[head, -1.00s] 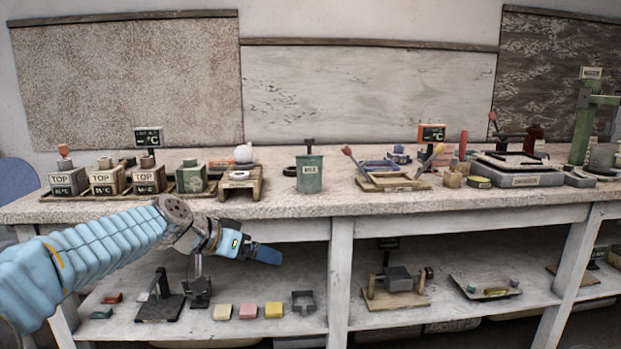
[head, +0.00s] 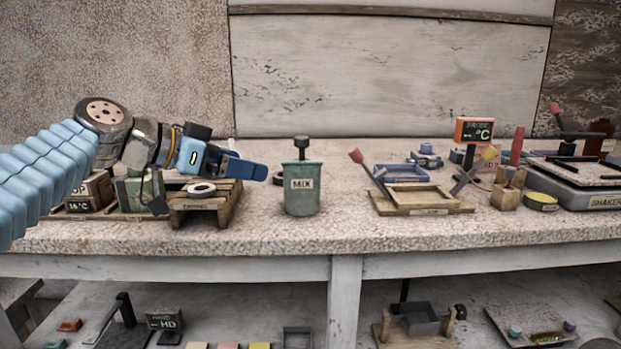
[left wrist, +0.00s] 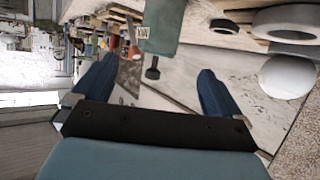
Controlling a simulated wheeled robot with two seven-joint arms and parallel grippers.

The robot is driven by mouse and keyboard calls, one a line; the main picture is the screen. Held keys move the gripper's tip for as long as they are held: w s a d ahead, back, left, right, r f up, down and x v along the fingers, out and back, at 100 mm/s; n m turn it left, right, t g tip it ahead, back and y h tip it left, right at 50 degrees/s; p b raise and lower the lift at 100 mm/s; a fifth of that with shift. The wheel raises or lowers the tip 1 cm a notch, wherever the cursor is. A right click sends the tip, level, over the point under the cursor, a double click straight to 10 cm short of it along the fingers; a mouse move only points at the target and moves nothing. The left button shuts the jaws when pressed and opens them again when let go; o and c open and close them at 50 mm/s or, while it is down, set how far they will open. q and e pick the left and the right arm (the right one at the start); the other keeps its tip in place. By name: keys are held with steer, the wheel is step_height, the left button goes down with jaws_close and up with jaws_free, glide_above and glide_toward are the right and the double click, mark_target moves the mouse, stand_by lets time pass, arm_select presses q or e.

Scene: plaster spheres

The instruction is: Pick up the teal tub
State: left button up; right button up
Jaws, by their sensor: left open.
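The teal tub (head: 302,203), labelled MIX, stands upright on the bench top, with a dark stirrer knob (head: 301,143) sticking up out of it. My left gripper (head: 262,171) is in the air just left of the tub, at about its rim height, pointing right toward it and apart from it. In the left wrist view the tub (left wrist: 166,22) shows upside down at the top, beyond and between the two open blue fingers (left wrist: 157,72). Nothing is between the fingers. My right gripper is not in view.
A wooden pallet stand (head: 228,205) with a white ring (head: 201,189) is left of the tub under my left arm. A wooden board with a frame and red-ended lever (head: 357,156) stands to the right. The bench is clear in front of the tub.

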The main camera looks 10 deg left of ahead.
mark_target(302, 165)
arm_select(q)
steer(key=x, duration=0.9)
steer(key=shift+w+a+r+p, duration=0.1)
steer(key=shift+w+r+p, duration=0.1)
steer(key=shift+p, duration=0.1)
steer(key=x, duration=0.3)
steer(key=p+x, duration=0.1)
steer(key=shift+d+r, duration=0.25)
steer(key=shift+d, duration=0.2)
steer(key=shift+w+d+f, duration=0.2)
steer(key=shift+w, duration=0.15)
steer(key=shift+c, duration=0.5)
steer(key=c, duration=1.3)
steer(key=shift+r, duration=0.6)
steer(key=shift+c, duration=0.2)
steer(key=s+d+r+p, duration=0.1)
steer(key=s+d+r, duration=0.4)
steer(key=s+r, duration=0.7)
steer(key=shift+s+d, duration=0.25)
steer(key=shift+s, duration=0.2)
